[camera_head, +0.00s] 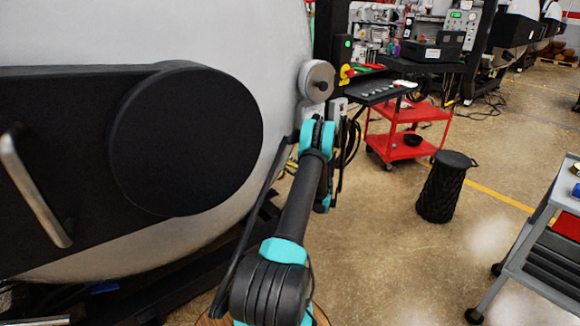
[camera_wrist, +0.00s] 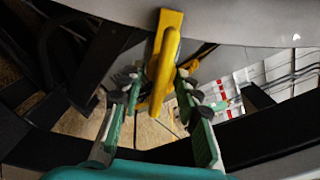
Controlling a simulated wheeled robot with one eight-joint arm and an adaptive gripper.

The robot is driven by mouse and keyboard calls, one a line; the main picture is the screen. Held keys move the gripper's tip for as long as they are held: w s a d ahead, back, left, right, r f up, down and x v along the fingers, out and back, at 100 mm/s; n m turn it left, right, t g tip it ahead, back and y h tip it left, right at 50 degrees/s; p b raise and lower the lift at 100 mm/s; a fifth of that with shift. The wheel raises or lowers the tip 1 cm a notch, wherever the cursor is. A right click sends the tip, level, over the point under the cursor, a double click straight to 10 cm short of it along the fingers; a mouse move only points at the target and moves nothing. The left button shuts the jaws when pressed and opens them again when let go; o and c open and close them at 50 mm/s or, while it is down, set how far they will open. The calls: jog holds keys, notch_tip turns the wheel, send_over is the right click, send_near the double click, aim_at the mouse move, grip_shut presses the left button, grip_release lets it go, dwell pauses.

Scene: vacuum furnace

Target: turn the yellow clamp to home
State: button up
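The yellow clamp (camera_wrist: 168,60) shows at the top centre of the wrist view, against the edge of a grey curved surface. Its rounded handle hangs down from a flat yellow plate. My gripper (camera_wrist: 157,84) is open, with one green finger on each side of the handle. The handle's lower end lies between the dark fingertips in the picture. I see a gap on both sides and cannot tell whether any finger touches it. In the head view the clamp and the gripper's fingers are hidden behind my arm.
The large grey furnace door (camera_head: 270,30) with its black round cover (camera_head: 190,140) and metal handle (camera_head: 35,185) fills the left. A red cart (camera_head: 402,112), a black ribbed bin (camera_head: 444,187) and a grey trolley (camera_head: 545,200) stand to the right. The floor between is clear.

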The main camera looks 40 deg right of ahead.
jog(key=s, duration=1.2)
jog(key=shift+d, duration=0.45)
